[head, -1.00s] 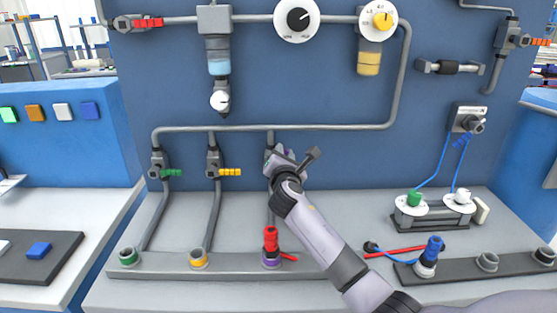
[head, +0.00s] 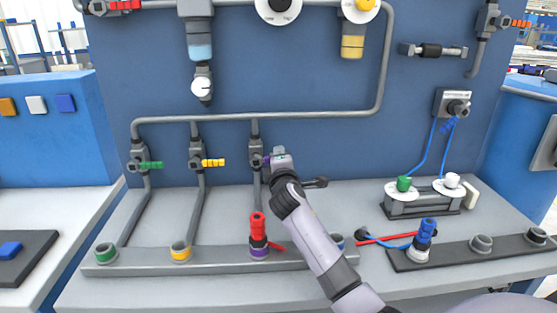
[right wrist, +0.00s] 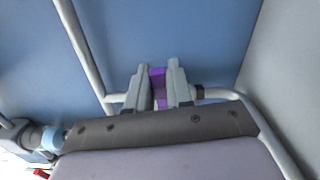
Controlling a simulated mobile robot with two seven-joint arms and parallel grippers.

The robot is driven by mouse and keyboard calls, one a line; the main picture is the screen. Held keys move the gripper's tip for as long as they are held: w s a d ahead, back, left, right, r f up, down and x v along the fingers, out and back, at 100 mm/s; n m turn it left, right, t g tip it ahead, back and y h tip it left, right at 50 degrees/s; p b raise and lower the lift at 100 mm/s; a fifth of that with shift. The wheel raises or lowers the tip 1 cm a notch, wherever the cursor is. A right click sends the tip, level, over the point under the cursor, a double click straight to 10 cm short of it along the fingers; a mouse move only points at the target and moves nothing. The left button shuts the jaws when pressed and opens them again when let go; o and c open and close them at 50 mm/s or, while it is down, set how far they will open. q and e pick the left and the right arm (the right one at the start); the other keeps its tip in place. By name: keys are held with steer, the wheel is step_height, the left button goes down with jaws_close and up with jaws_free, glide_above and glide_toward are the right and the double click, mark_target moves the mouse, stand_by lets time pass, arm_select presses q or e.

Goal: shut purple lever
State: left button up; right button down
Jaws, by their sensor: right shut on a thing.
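The purple lever (head: 267,160) shows as a small patch at the third valve (head: 256,161) on the blue wall panel. My right gripper (head: 275,158) covers most of it in the head view. In the right wrist view, the purple lever (right wrist: 158,88) stands between the two fingers of my right gripper (right wrist: 159,67), which is shut on it. The lever's exact angle is hard to tell. My left gripper is not in view.
A green lever (head: 151,165) and a yellow lever (head: 213,162) sit on valves to the left. A red connector (head: 257,226) stands in the purple-ringed socket below. A grey pipe (head: 300,118) runs above the valves.

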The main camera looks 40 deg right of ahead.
steer(key=shift+f+m+b, duration=0.4)
steer(key=shift+f+m, duration=0.1)
steer(key=shift+m, duration=0.2)
steer(key=c, duration=1.1)
jaws_free()
steer(key=shift+s, duration=0.1)
steer(key=v, duration=0.7)
steer(key=shift+p, duration=0.3)
